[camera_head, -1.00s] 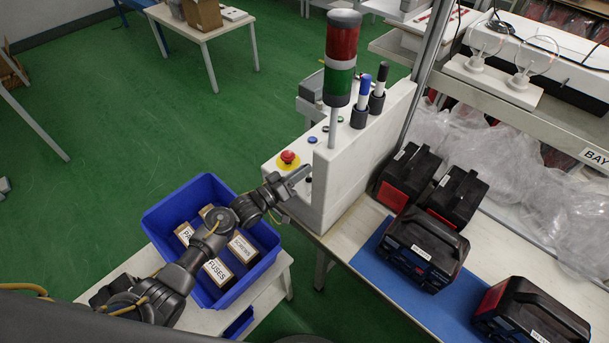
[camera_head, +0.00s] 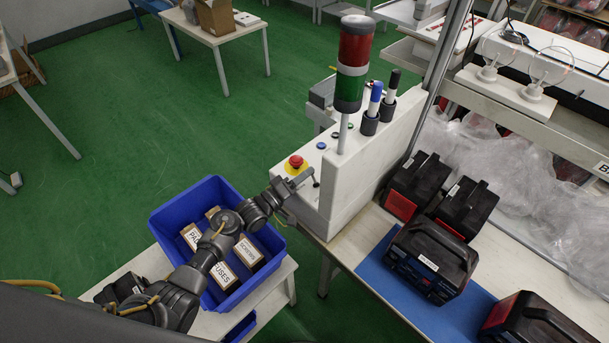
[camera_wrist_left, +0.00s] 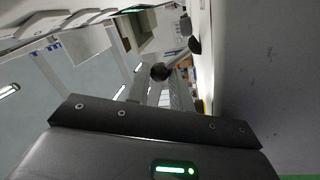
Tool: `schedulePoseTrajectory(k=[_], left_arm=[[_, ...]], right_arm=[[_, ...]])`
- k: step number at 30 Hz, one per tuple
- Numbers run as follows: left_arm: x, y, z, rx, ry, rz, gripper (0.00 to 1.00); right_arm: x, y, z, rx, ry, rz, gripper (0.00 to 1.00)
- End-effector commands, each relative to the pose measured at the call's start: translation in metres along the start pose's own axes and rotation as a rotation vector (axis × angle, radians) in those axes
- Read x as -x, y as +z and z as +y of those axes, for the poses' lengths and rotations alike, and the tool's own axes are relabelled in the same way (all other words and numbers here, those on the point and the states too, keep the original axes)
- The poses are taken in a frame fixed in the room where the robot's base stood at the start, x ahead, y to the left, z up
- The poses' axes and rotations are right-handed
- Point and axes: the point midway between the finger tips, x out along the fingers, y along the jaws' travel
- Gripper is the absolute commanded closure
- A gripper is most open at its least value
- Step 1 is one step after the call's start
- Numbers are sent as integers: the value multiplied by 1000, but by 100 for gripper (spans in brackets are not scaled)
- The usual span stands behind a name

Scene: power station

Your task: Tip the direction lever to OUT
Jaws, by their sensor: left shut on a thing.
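The direction lever (camera_head: 316,184) shows as a small dark stub on the white control console, below and right of the red stop button (camera_head: 296,163). My left gripper (camera_head: 309,176) reaches in from the left, low over the console, with its fingertips at the lever. It is shut on the lever; the fingers hide part of it. In the left wrist view a dark round knob (camera_wrist_left: 160,72) shows just beyond the dark gripper body. The lever's markings and exact tilt are too small to read. My right gripper is not in view.
A blue bin (camera_head: 166,222) with labelled boxes lies under my left arm. Several black battery packs (camera_head: 432,258) stand to the right.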

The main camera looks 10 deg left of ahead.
Motion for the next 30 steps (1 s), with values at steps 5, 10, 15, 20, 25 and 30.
schedulePoseTrajectory(k=[5,10,15,20,25,30], left_arm=[[0,1,-1,1,-3,-1,100],[0,0,-1,0,-2,0,69],[0,0,-1,-1,-2,0,69],[11,1,-2,-1,-3,1,69],[42,2,-4,-2,-5,-1,69],[76,2,-4,-2,-4,0,69]], right_arm=[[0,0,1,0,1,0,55],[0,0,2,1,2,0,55],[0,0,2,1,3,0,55],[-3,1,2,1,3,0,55],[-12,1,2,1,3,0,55],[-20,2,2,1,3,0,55]])
